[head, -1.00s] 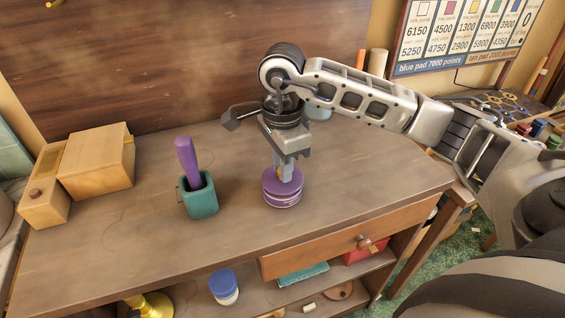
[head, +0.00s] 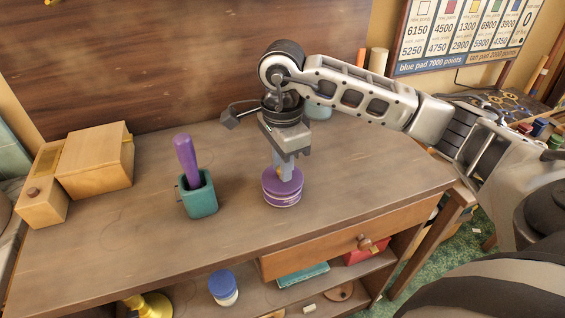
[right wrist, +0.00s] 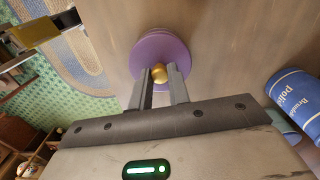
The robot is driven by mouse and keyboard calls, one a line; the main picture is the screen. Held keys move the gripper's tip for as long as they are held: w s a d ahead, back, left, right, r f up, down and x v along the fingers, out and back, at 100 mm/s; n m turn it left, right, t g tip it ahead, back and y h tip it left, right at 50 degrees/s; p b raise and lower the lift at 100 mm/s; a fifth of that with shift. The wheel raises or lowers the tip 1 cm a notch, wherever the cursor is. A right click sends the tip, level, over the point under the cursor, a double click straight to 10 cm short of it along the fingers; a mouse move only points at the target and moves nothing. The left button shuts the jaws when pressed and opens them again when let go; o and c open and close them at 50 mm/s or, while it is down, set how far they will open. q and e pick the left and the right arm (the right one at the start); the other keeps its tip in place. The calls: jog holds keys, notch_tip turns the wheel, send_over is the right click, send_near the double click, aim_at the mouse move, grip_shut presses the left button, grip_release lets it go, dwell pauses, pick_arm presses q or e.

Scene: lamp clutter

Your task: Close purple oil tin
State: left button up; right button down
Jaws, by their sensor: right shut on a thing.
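The purple oil tin (head: 282,190) stands upright on the wooden table, with pale bands around its lower part. Its round purple lid shows from above in the right wrist view (right wrist: 158,48), with a small gold knob (right wrist: 159,73) on it. My right gripper (head: 285,174) points down over the tin. In the right wrist view its fingertips (right wrist: 159,78) are shut on the gold knob, one on each side. The lid is on top of the tin; whether it is fully seated I cannot tell. My left gripper is not in view.
A teal pot (head: 201,196) with a purple-handled thing stands left of the tin. Wooden boxes (head: 97,160) sit at the far left. A blue can (right wrist: 297,97) shows in the right wrist view. A drawer (head: 330,249) sticks out below the table's front edge.

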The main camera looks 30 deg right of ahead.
dwell(0.3)
jog(key=shift+f+b, duration=0.25)
jog(key=shift+b, duration=0.3)
dwell(0.6)
jog(key=c, duration=0.8)
grip_release()
jog(key=shift+c, duration=0.2)
jog(key=shift+r+p, duration=1.15)
jog(key=shift+r, duration=0.55)
jog(key=shift+r+p, duration=1.1)
jog(key=shift+r, duration=0.75)
grip_shut()
